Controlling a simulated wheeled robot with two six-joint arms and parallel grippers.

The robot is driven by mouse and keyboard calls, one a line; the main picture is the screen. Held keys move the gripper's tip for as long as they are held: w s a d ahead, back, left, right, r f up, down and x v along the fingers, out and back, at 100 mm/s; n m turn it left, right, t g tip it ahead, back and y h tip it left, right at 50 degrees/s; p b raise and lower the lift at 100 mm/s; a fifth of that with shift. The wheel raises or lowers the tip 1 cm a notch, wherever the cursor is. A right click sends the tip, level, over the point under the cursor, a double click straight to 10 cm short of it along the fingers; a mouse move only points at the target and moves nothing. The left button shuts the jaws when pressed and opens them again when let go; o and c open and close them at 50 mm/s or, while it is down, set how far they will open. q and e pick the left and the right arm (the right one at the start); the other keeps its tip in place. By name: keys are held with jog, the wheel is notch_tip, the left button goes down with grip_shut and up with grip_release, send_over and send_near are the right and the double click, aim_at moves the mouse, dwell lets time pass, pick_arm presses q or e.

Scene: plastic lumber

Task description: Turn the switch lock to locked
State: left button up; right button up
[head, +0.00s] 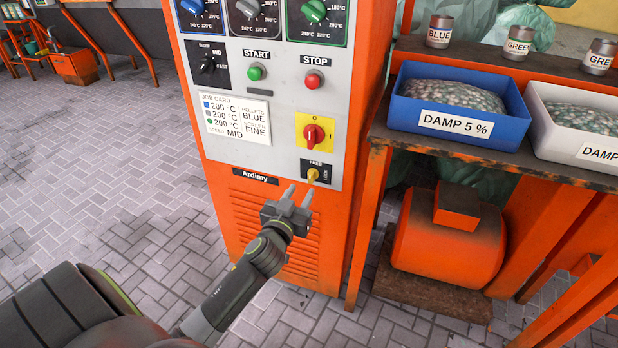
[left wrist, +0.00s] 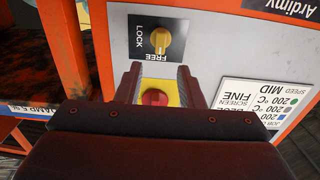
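The switch lock (head: 313,174) is a small yellow knob on a black plate low on the machine's grey panel. Its plate reads FREE above and LOCK at the right side. In the left wrist view, which looks inverted, the knob (left wrist: 160,40) lies in line with the FREE mark. My left gripper (head: 300,192) is open and empty, with its fingertips just below and left of the knob in the head view. In the wrist view its two fingers (left wrist: 159,68) stand apart and do not touch the knob. My right gripper is not in view.
A red rotary switch on a yellow plate (head: 313,133) sits just above the lock. Green START (head: 257,72) and red STOP (head: 313,80) buttons are higher. A shelf with a blue DAMP 5 % bin (head: 405,83) stands to the right. Paved floor (head: 140,190) lies open at left.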

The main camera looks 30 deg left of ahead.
aim_at(310, 176)
pick_arm(q)
jog(key=x, duration=0.7)
jog(key=shift+w, duration=0.1)
jog(key=shift+c, duration=0.3)
jog(key=shift+r, duration=0.1)
grip_shut()
